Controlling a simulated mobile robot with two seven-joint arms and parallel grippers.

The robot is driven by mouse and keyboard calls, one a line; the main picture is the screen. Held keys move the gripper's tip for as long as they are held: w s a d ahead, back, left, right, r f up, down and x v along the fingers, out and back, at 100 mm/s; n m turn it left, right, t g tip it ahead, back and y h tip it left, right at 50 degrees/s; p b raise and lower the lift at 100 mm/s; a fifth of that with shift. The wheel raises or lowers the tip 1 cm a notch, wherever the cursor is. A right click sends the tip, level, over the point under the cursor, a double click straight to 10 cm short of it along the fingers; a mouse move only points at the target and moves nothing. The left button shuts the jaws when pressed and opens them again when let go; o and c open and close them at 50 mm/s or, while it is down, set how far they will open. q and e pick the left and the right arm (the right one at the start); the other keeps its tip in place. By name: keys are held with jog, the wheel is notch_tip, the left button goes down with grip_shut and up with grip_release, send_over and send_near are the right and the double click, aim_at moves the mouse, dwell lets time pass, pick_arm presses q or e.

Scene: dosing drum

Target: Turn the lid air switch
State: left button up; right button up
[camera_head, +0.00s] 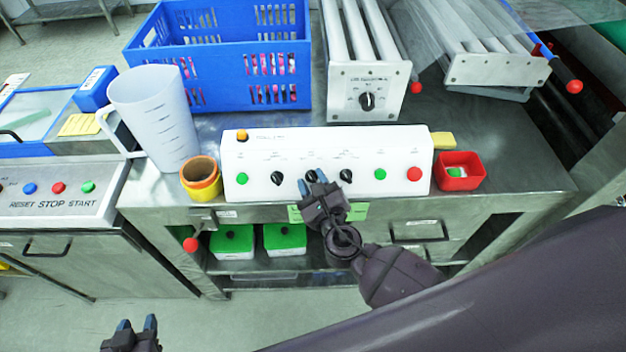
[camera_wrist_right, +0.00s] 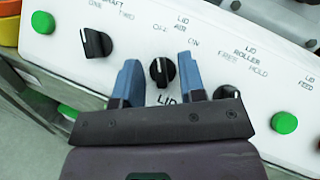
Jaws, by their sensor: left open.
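The lid air switch (camera_wrist_right: 162,72) is a black rotary knob on the white control panel (camera_head: 270,150), labelled LID AIR with OFF and ON marks. In the right wrist view its white line points roughly up, toward OFF. My right gripper (camera_wrist_right: 160,74) is open, with one blue fingertip on each side of the knob and visible gaps between. In the head view my right gripper (camera_head: 312,180) partly hides the switch. My left gripper (camera_head: 137,325) is open and empty at the bottom left, away from the panel.
Neighbouring black knobs (camera_wrist_right: 96,43) and the lid roller knob (camera_wrist_right: 228,93) flank the switch. A green button (camera_wrist_right: 284,123) is at the right. A yellow-orange cup (camera_head: 201,180), a measuring jug (camera_head: 150,115) and a red box (camera_head: 460,172) stand beside the panel.

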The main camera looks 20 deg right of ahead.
jog(key=shift+w, duration=0.1)
grip_shut()
